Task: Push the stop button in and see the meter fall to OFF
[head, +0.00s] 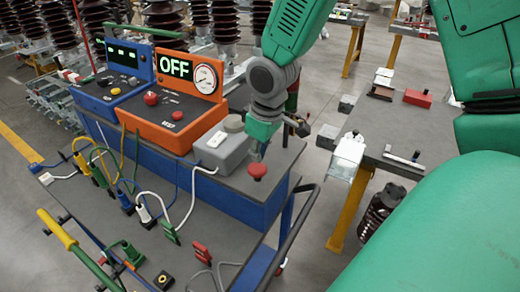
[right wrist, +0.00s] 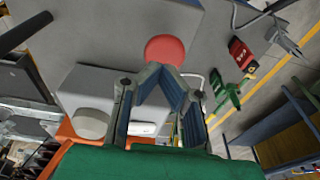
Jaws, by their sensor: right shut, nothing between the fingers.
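A red mushroom-shaped button (head: 257,172) sits at the right end of the grey cart top. It also shows as a red disc (right wrist: 165,49) in the right wrist view. My right gripper (head: 256,154) points down just over it, shut and empty. In the wrist view its fingertips (right wrist: 159,70) meet at the near edge of the disc; I cannot tell whether they touch it. The orange meter box (head: 160,122) has a lit display (head: 176,67) reading OFF and a round dial (head: 206,79). My left gripper is not in view.
A grey box (head: 222,152) with a round knob stands close left of my right gripper. A blue meter box (head: 107,92) stands beside the orange one. Cables and clips lie on the lower shelf (head: 190,205). A grey table (head: 400,137) stands to the right.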

